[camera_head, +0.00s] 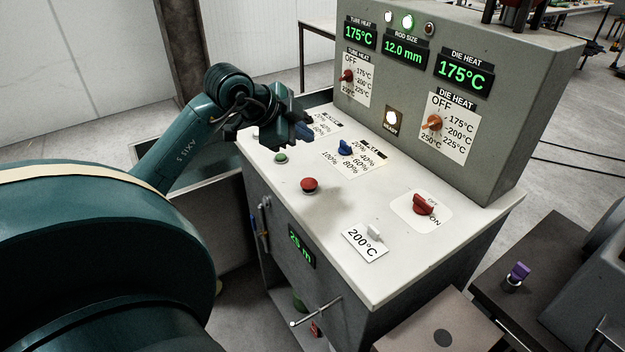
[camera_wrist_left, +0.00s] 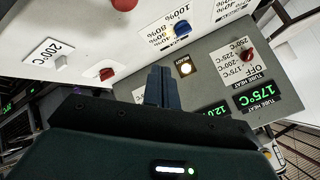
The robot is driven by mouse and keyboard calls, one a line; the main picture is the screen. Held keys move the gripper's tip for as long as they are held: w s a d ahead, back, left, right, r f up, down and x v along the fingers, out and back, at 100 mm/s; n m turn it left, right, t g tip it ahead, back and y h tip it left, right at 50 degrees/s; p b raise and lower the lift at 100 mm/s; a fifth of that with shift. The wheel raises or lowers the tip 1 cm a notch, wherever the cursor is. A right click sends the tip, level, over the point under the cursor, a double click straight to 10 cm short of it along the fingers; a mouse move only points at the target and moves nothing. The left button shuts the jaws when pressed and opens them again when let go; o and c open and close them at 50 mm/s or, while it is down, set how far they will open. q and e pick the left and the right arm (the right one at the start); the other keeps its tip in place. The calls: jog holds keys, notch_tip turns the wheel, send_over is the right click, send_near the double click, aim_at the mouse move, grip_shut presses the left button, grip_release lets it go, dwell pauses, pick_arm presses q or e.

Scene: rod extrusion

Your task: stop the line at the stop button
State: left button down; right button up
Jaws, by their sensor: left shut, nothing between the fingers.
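The stop button, a red mushroom button (camera_head: 309,185), sits on the white top of the control desk near its front left edge. It shows at the top edge of the left wrist view (camera_wrist_left: 124,4), partly cut off. My left gripper (camera_head: 304,131) is shut and empty above the back left of the desk top, behind the red button and apart from it. Its closed dark fingers (camera_wrist_left: 163,74) show in the left wrist view. My right gripper is not in view.
A green button (camera_head: 281,158) and a blue knob (camera_head: 345,148) are near the red button. A red ON/OFF switch (camera_head: 423,204) and a white 200°C switch (camera_head: 374,232) lie to the right. The grey upright panel (camera_head: 480,140) rises behind the desk top.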

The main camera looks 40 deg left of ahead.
aim_at(304, 183)
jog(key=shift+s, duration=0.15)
